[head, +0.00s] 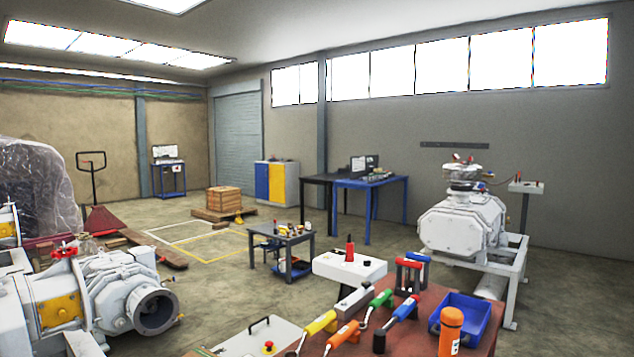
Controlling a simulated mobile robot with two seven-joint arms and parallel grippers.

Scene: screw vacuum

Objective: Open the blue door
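A low cabinet stands against the back wall, left of the desks. Neither of my grippers is in view.
A workbench (470,340) with tools, a blue bin (465,317) and an orange bottle (451,330) is close in front. A small grey table (283,237) and a pallet with a wooden crate (223,198) stand before the cabinet. White pumps flank both sides. Open floor (205,275) lies left of centre.

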